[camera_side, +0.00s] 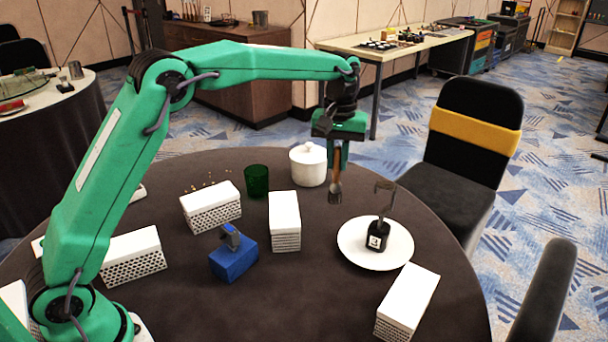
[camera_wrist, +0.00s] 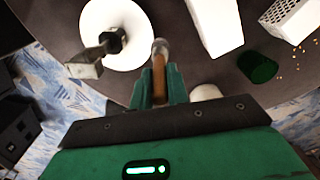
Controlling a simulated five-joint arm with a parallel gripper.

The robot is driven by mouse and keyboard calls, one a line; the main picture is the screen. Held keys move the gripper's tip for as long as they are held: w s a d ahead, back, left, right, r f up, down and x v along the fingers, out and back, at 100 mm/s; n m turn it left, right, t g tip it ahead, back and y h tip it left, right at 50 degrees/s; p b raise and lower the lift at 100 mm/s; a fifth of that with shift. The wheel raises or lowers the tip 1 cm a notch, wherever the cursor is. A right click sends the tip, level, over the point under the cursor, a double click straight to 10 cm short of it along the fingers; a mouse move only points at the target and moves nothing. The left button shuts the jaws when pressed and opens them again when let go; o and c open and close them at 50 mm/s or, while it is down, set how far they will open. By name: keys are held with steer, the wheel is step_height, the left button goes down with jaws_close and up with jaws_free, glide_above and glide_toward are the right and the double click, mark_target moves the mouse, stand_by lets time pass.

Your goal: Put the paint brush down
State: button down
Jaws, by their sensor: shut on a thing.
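The paint brush (camera_side: 335,188) hangs bristles down from my gripper (camera_side: 338,146), held above the dark round table between the white lidded pot and the white plate. In the wrist view my gripper (camera_wrist: 158,85) is shut on the brush's brown handle, and the brush head (camera_wrist: 160,47) points away near the plate's edge. The brush does not visibly touch the table (camera_side: 320,300); its exact height is hard to tell.
Around stand a white lidded pot (camera_side: 308,166), a green cup (camera_side: 257,181), a blue block (camera_side: 234,260) and several white perforated boxes (camera_side: 285,222). The table's front middle is clear.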

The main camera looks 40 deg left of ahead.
steer(key=shift+s+a+r, duration=0.1)
steer(key=shift+s+a, duration=0.2)
steer(key=shift+s, duration=0.1)
steer(key=s+a+m, duration=0.3)
steer(key=s, duration=0.4)
steer(key=s+a+f+m, duration=0.1)
steer(key=s+a+m, duration=0.2)
steer(key=s, duration=0.4)
steer(key=shift+s+f, duration=0.15)
steer(key=shift+s, duration=0.15)
steer(key=shift+a, duration=0.1)
steer(key=s+a+n, duration=0.7)
steer(key=a+n, duration=0.2)
steer(key=a, duration=0.2)
step_height(320, 180, down, 10)
steer(key=shift+s, duration=0.15)
stand_by(0.8)
